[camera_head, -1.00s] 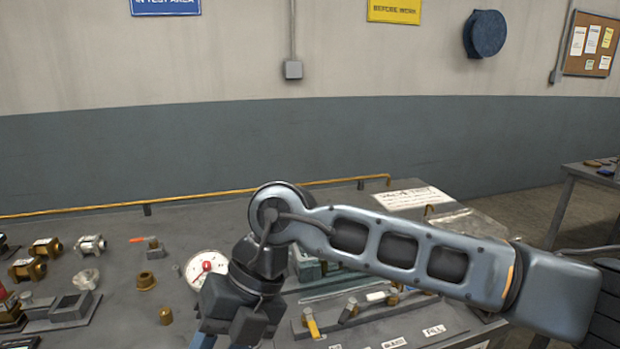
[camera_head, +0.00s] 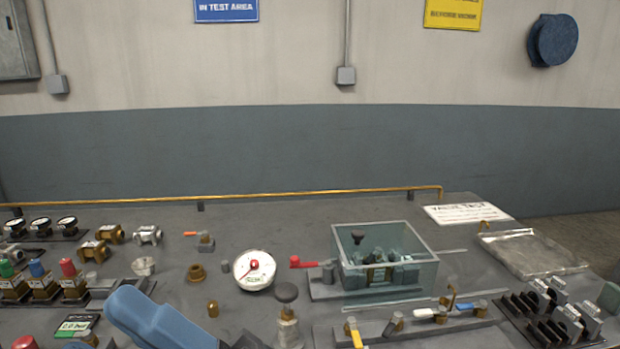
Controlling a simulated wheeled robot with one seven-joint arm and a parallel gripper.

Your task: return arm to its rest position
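My gripper is not in view now, and neither is the large arm link that crossed the bench before. A blue rounded shape (camera_head: 160,320) rises from the bottom edge at left of centre, close to the camera. I cannot tell whether it is part of my arm or a thing on the bench.
The grey bench holds a round white gauge (camera_head: 254,270), a clear-walled box (camera_head: 384,270) with fittings inside, a red-handled valve (camera_head: 305,263), brass fittings and several coloured levers. A yellow rail (camera_head: 320,193) runs along its back edge. The space above the bench is largely clear.

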